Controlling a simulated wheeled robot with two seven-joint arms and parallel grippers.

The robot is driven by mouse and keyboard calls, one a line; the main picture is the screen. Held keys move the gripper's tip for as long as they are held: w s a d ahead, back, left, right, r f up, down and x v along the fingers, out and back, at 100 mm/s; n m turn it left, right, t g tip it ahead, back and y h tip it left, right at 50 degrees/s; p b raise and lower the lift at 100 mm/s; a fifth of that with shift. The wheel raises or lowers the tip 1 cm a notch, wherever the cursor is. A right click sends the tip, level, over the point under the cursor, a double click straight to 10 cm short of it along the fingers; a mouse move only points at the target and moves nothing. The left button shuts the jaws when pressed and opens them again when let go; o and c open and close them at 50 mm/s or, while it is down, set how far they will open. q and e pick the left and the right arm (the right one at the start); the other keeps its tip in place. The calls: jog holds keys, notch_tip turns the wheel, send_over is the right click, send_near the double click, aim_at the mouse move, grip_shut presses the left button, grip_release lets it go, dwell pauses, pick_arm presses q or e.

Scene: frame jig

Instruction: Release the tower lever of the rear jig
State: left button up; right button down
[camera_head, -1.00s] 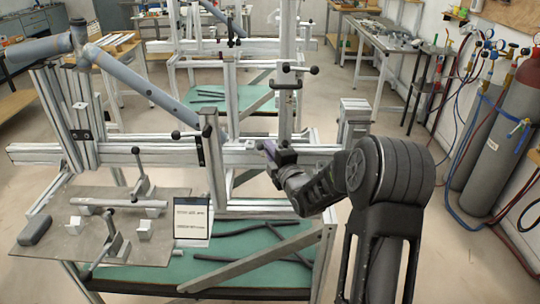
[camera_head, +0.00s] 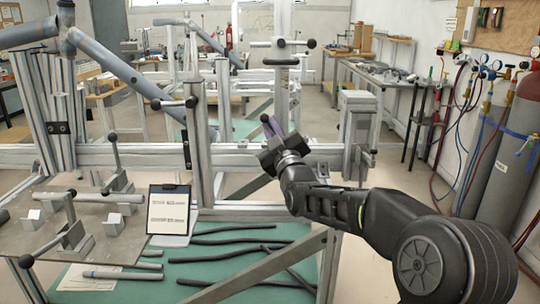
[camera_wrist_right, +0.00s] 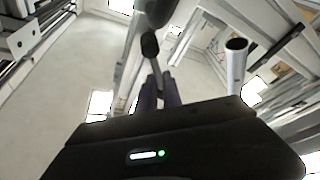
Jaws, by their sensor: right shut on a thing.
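The jig's upright tower post (camera_head: 283,100) stands right of centre on a horizontal silver beam (camera_head: 230,158). A lever with black end knobs (camera_head: 311,44) crosses the tower near its top. My right gripper (camera_head: 269,126), with purple-tinted fingers, is in front of the tower just above the beam, below that lever. In the right wrist view the two fingers (camera_wrist_right: 159,92) are close together around a thin lever rod tipped with a black knob (camera_wrist_right: 150,45). The gripper is shut on this lever. Its base is hidden behind the gripper in the head view. My left gripper is not in view.
A grey-blue tube frame (camera_head: 110,65) is held at the left. A tablet-like sign (camera_head: 168,211) stands by the metal plate. Dark tubes (camera_head: 235,240) lie on a green shelf below a diagonal brace. Gas cylinders (camera_head: 495,160) stand at the right. Floor between is open.

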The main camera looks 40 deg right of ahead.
jog(key=m+h+b, duration=0.1)
jog(key=m+b, duration=0.1)
jog(key=s+d+m+h+b, duration=0.1)
jog(key=m+h+b, duration=0.1)
jog(key=m, duration=0.1)
jog(key=m+h+b, duration=0.1)
jog(key=m+b, duration=0.2)
jog(key=shift+s+d+r+g, duration=0.15)
jog(key=shift+d+g, duration=0.15)
jog(key=shift+g, duration=0.1)
pick_arm(q)
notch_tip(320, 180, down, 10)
jog(key=b, duration=0.1)
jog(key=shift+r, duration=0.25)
pick_arm(e)
jog(key=shift+s+d+r+m+g+h, duration=0.15)
jog(key=shift+m+h, duration=0.2)
jog(key=shift+m, duration=0.2)
jog(key=shift+d+r+m+g+h, duration=0.15)
jog(key=shift+m+h, duration=0.2)
jog(key=shift+m, duration=0.2)
jog(key=shift+f, duration=0.1)
jog(key=c, duration=1.5)
grip_release()
jog(key=shift+s, duration=0.1)
